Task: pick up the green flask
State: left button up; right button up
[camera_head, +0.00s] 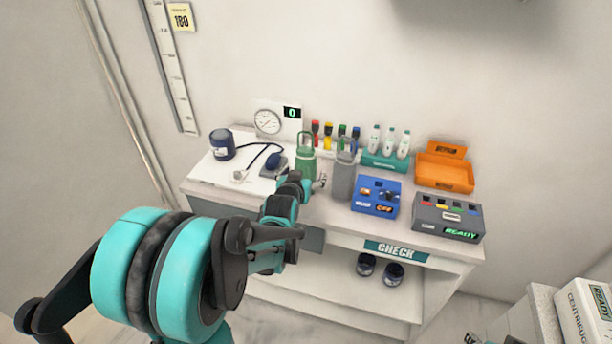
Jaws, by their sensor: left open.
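The green flask (306,158), with a loop handle on top, stands upright on the white counter (225,180). A similar grey flask (342,178) stands just to its right. My left gripper (317,184) is open, low in front of the green flask and between it and the grey one in the picture. It hides the green flask's lower part. I cannot tell whether it touches either flask. A small metallic part at the bottom right edge (472,338) looks like my right gripper, mostly out of frame.
A blue box (376,196), a grey READY box (447,217), an orange tray (444,170) and a teal bottle rack (384,161) fill the right side.

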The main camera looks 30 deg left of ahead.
aim_at(304, 170)
pick_arm(q)
jog(key=shift+w+a+f, duration=0.35)
jog(key=shift+w+a, duration=0.05)
jog(key=shift+w, duration=0.15)
jog(key=b+x, duration=0.2)
jog(key=x, duration=0.2)
jog(key=shift+w+a, duration=0.2)
jog(key=shift+a, duration=0.05)
jog(key=shift+s+r, duration=0.1)
jog(key=c, duration=1.4)
